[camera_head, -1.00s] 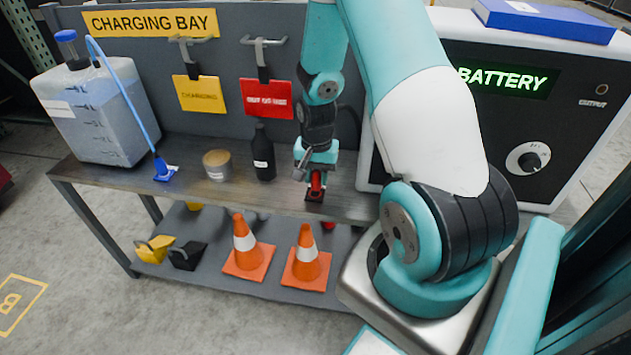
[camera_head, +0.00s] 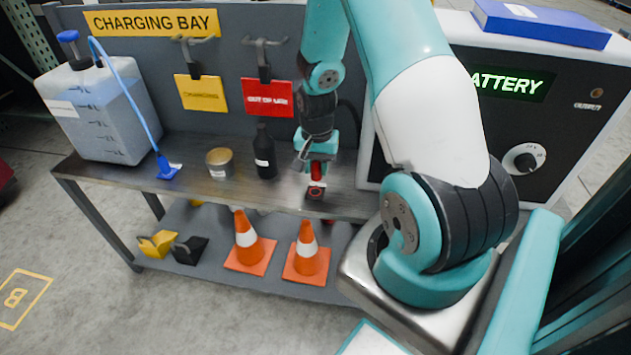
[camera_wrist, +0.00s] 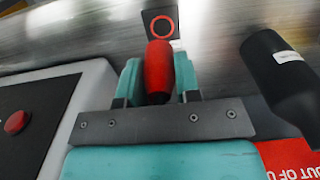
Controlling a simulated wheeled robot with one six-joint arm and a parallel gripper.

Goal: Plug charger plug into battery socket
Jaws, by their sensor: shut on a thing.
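My gripper (camera_head: 317,165) is shut on a red plug (camera_head: 316,171) above the bench top, near its front edge. In the wrist view the red plug (camera_wrist: 158,68) sits between the teal fingers of my gripper (camera_wrist: 158,80). Below the plug on the bench is a small dark square socket (camera_head: 315,192) with a red ring. The socket also shows in the wrist view (camera_wrist: 150,17), just beyond the plug's end. The plug is apart from the socket in the head view. The black battery charger cabinet (camera_head: 490,130) stands to the right, partly hidden by my arm.
A black bottle (camera_head: 264,155) and a tan tin (camera_head: 220,162) stand left of my gripper. A liquid jug (camera_head: 95,115) with a blue hose is at the far left. Orange cones (camera_head: 307,250) stand on the lower shelf. A red tag (camera_head: 268,97) hangs behind.

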